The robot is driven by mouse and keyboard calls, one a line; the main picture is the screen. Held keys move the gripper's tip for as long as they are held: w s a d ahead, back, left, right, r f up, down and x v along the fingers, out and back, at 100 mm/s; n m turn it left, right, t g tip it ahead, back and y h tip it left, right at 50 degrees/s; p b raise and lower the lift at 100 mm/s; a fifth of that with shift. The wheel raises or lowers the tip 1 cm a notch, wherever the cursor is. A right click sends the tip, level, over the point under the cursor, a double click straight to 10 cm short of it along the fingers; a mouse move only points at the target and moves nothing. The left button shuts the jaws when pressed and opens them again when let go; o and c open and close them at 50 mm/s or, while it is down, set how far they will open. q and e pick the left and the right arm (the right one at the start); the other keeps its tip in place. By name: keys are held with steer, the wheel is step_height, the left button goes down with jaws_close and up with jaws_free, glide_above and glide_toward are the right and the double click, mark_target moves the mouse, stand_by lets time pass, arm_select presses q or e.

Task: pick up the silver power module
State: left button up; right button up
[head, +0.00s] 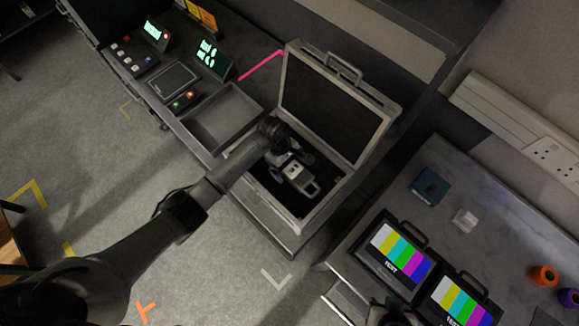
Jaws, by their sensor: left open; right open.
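The silver power module (298,181) lies inside the open case (245,188), with its looped handle toward the lower right. My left gripper (291,161) reaches into the case from the left, right at the upper end of the module. It is open. The wrist and fingers hide part of the module, and I cannot tell whether a finger touches it. My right gripper's fingers do not show; a dark rounded part at the bottom edge may belong to my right arm.
The case's raised lid (335,105) stands behind my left gripper. An empty grey tray (225,117) lies left of the case. On the right-hand bench are two colour-bar monitors (401,254), a teal box (429,187) and a small clear block (465,220).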

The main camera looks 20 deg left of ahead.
arm_select(q)
steer(key=c, duration=1.4)
steer(key=shift+r, duration=0.15)
